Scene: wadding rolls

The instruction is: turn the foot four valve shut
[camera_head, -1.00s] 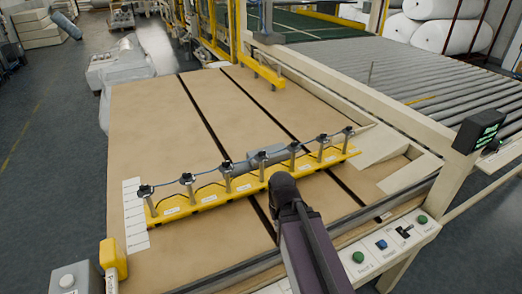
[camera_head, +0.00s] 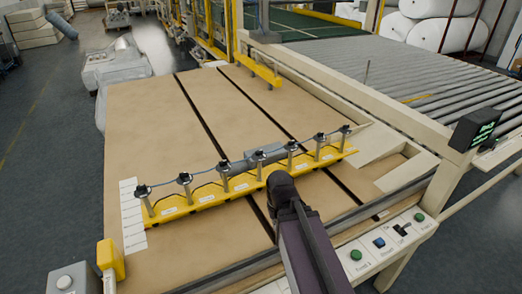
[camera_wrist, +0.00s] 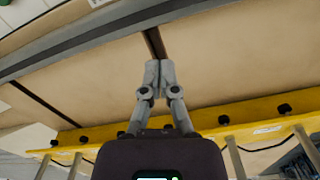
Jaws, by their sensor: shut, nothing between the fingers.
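A yellow bar (camera_head: 205,197) lies across the brown table and carries several upright posts, each topped by a dark valve knob. The middle knob (camera_head: 258,157) is fourth from either end. White labels on the bar's front are too small to read. The bar also shows in the wrist view (camera_wrist: 240,117), with the post tops out of frame. My gripper shows in the wrist view (camera_wrist: 159,66) with its fingers together and nothing between them. It is apart from the valves; in the head view, my arm's dark end is on the near side of the bar and hides the fingers.
The brown table (camera_head: 140,110) has dark slots and is mostly bare behind the bar. A grey box (camera_head: 263,153) sits behind the middle posts. A control strip with a green button (camera_head: 356,255) runs along the front right. Rollers (camera_head: 370,75) lie beyond the right rail.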

